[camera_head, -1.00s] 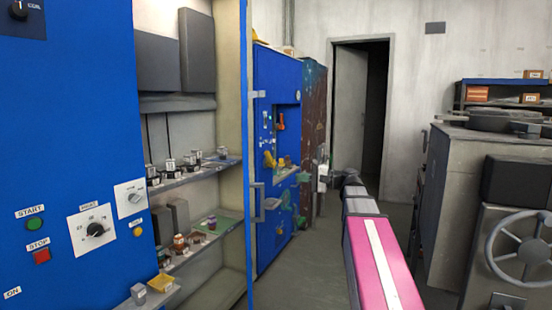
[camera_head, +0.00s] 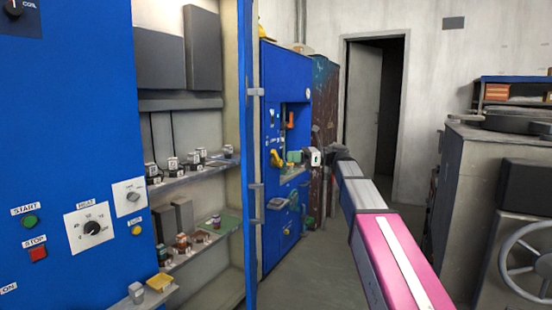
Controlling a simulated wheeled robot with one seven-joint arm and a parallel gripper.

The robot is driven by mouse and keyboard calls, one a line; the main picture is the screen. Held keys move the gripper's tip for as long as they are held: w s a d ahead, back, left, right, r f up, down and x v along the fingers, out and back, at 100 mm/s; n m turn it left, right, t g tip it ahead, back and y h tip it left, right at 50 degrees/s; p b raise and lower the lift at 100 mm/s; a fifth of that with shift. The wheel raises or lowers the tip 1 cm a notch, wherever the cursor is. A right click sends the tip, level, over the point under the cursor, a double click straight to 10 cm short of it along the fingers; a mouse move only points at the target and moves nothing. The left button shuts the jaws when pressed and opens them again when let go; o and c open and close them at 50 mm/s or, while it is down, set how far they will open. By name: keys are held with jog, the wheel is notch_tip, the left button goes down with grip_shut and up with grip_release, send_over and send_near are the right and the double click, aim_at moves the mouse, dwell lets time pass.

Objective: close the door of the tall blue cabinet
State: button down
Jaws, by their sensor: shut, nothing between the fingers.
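The tall blue cabinet (camera_head: 75,130) fills the left side of the head view, and its shelved interior is exposed. Its door (camera_head: 250,240) stands open, seen nearly edge-on as a narrow upright blue strip right of the shelves. Grey fittings stick out from the door's right side, one of them a handle-like piece (camera_head: 257,192) at mid height. My gripper (camera_head: 311,157) is at the far end of my outstretched arm, right of the door and apart from it in the picture. It is small and dark here; its fingers are shut and empty.
Small jars and parts stand on the cabinet shelves (camera_head: 195,172). A second blue cabinet (camera_head: 287,68) with a recess stands behind the door, beside a rusty brown one (camera_head: 325,100). A grey machine with a handwheel (camera_head: 525,255) is at right. Floor (camera_head: 315,270) shows between.

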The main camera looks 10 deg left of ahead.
jog(key=s+a, duration=0.2)
jog(key=a, duration=1.1)
jog(key=shift+s+a, duration=0.15)
jog(key=shift+a, duration=0.05)
jog(key=shift+a, duration=0.1)
